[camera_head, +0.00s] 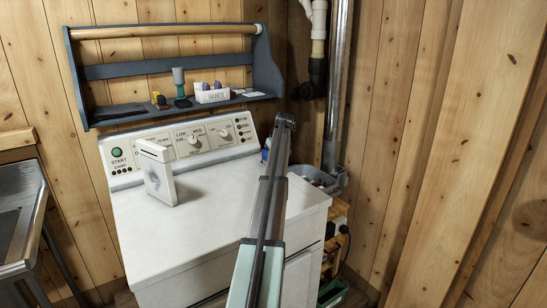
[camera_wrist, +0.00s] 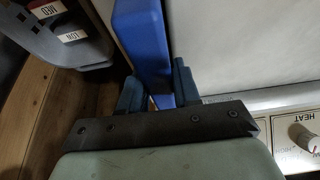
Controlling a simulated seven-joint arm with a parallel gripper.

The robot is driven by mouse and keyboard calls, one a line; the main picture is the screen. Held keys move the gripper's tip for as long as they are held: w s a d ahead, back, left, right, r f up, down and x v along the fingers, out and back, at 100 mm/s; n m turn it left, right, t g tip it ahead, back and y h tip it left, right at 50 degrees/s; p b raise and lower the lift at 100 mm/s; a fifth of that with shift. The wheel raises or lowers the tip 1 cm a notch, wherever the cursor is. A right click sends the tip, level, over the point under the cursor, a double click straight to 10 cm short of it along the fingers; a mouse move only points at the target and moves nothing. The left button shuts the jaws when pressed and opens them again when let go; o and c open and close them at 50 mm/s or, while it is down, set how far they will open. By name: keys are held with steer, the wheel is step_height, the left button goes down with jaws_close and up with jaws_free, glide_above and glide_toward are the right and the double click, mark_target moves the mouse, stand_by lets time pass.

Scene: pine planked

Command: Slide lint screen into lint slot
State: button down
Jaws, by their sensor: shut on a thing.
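A white slab with a wider, handle-like top and a grey smudge on its face, which looks like the lint screen (camera_head: 158,178), stands upright and slightly tilted at the left of the dryer top. I cannot tell whether its lower end is in a slot; no slot opening shows clearly. My gripper (camera_wrist: 158,85) is shut on a blue slab-like thing (camera_wrist: 143,38) at the dryer's back right corner, well apart from the white slab. In the head view my arm hides most of the blue thing (camera_head: 265,154) and the fingertips.
The white dryer top (camera_head: 215,210) is largely clear. Its control panel (camera_head: 190,142) rises along the back. A blue-grey wall shelf (camera_head: 165,72) above holds small items. A grey tub (camera_head: 330,182) and a metal pipe (camera_head: 334,90) stand beyond the right edge.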

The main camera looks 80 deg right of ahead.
steer(key=c, duration=0.8)
jaws_free()
steer(key=shift+r, duration=0.1)
steer(key=shift+r, duration=0.25)
steer(key=v, duration=1.2)
steer(key=shift+r, duration=0.3)
